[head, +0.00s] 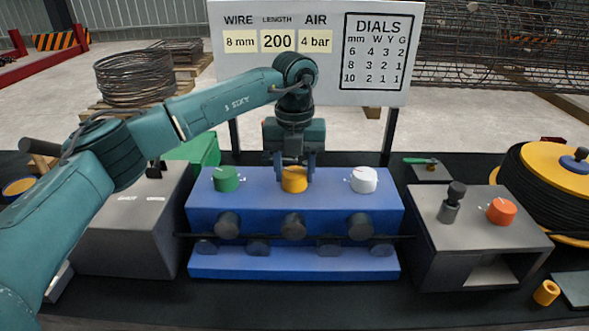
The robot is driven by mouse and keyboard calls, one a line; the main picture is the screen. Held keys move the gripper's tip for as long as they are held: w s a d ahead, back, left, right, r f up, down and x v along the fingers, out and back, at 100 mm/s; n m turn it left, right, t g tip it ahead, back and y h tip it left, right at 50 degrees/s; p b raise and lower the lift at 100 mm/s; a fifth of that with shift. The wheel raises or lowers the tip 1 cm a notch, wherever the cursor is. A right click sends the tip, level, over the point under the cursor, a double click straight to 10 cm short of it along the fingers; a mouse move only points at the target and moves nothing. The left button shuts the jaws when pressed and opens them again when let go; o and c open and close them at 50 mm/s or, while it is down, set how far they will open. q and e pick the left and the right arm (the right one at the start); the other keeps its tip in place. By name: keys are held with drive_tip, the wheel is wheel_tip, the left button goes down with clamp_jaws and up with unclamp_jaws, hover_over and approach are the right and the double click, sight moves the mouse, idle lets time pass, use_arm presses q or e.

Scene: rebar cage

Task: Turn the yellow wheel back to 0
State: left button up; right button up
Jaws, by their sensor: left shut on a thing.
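The yellow wheel (294,181) is the middle of three dials on top of the blue machine (350,203). My left gripper (294,172) points straight down over it, with its fingers on either side, shut on the wheel. The fingers and gripper body hide part of the wheel, and I cannot read its pointer or scale. The green wheel (225,179) is to its left and the white wheel (364,179) to its right, both untouched. My right gripper is not in view.
A board (310,50) behind shows wire 8 mm, length 200, air 4 bar and a DIALS table. A grey box with a lever and orange knob (501,211) stands right. A cable reel (550,190) is far right. A grey box (135,225) stands left.

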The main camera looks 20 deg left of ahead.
sight(295, 173)
use_arm(q)
drive_tip(key=shift+n, duration=0.4)
drive_tip(key=o, duration=1)
wheel_tip(295, 173, up, 13)
drive_tip(key=shift+r+b, duration=0.1)
drive_tip(key=shift+b, duration=0.4)
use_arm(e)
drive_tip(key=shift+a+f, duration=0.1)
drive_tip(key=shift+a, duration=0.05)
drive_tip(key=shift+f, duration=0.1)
